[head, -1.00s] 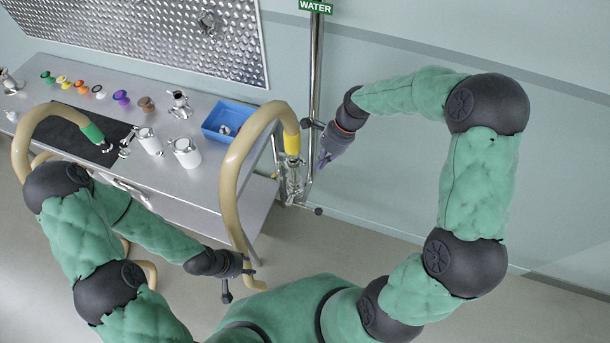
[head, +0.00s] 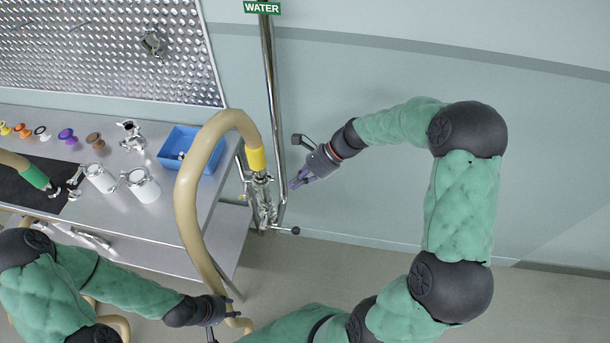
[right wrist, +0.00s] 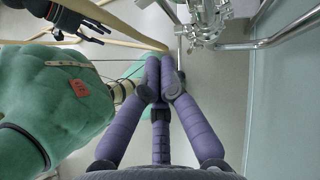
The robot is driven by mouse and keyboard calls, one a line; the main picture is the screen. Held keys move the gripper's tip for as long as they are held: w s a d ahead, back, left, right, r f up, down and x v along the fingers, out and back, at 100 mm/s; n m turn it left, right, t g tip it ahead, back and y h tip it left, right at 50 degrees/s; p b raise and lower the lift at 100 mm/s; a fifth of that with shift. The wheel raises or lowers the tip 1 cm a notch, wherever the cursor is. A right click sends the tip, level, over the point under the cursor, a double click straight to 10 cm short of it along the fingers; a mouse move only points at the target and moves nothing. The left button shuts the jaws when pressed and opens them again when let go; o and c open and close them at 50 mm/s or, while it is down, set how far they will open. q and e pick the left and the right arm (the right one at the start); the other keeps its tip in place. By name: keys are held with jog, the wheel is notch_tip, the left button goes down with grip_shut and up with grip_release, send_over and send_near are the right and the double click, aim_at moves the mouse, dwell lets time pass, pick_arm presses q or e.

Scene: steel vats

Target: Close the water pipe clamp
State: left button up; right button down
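The vertical steel water pipe (head: 270,90) runs down the wall under a green WATER sign (head: 262,7). At its lower end a steel fitting with the clamp (head: 262,200) sits below the yellow cuff (head: 256,160) of a beige hose. The clamp's exact state is too small to tell. In the right wrist view the steel fitting (right wrist: 205,22) is at the top, beyond my fingertips. My right gripper (head: 294,184) is just right of the pipe, apart from it; its purple fingertips (right wrist: 162,80) are together and empty. My left gripper (head: 234,302) is low beside the hose, fingers spread.
The steel table (head: 120,215) at left holds a blue bin (head: 190,150), white cylinders (head: 143,185), coloured knobs and a black mat. The beige hose (head: 190,200) loops in front of the table.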

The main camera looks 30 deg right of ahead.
pick_arm(q)
jog(key=shift+f+b, duration=0.35)
jog(key=shift+f, duration=0.15)
pick_arm(e)
jog(key=w+a+f, duration=0.1)
jog(key=a+f, duration=0.1)
jog(key=a, duration=0.4)
jog(key=shift+w+f, duration=0.25)
jog(key=shift+a, duration=0.25)
